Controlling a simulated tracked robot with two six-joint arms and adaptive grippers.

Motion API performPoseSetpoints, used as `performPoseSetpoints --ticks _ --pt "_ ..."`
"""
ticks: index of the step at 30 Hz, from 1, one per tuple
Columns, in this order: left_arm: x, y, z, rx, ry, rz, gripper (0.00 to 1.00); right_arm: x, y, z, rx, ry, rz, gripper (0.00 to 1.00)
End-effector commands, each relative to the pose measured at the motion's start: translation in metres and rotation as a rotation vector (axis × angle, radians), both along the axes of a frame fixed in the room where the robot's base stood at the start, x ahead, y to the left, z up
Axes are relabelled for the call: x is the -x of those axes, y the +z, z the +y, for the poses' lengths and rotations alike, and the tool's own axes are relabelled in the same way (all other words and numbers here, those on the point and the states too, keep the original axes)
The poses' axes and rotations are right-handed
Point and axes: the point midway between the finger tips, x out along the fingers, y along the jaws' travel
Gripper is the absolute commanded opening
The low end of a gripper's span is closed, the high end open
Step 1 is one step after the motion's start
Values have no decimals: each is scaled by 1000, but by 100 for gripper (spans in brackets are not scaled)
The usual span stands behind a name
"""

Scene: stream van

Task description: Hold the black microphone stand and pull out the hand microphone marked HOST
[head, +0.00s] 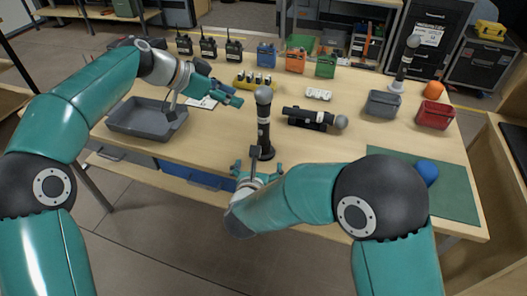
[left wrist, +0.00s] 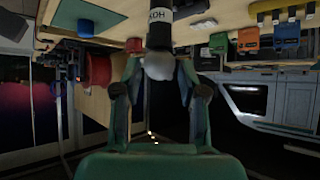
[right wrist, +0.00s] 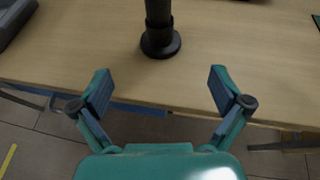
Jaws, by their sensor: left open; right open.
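A dark hand microphone with a grey head (head: 263,95) and a white label band stands upright in the black microphone stand (head: 262,152) near the table's front. In the left wrist view the microphone's head (left wrist: 158,66) hangs upside down; its label (left wrist: 160,13) is only partly readable. My left gripper (head: 236,98) is open, left of the microphone head in the head view, with nothing in its jaws. My right gripper (head: 258,178) is open at the table's front edge. In the right wrist view the stand's round base (right wrist: 160,43) lies ahead of and between its fingers, untouched.
A grey tray (head: 147,130) is at the left. Radios, coloured bins and a green mat (head: 455,190) fill other parts; bare wood surrounds the stand.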

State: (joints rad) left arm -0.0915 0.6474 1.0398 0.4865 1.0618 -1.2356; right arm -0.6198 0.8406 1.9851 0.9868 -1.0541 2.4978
Motion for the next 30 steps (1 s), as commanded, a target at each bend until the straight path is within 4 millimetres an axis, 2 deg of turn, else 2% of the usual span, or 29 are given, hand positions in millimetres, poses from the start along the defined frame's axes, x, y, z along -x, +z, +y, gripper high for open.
performPoseSetpoints --ticks 9,15,21,30 --pt "0 0 0 0 0 0 42 -59 -26 -8 0 -3 1 100" --pt "0 0 0 0 0 0 42 -86 -37 -11 1 -2 1 100" --pt "0 0 0 0 0 0 42 -99 -42 -12 0 -1 0 100" --pt "0 0 0 0 0 0 42 -100 -42 -13 1 0 1 100"
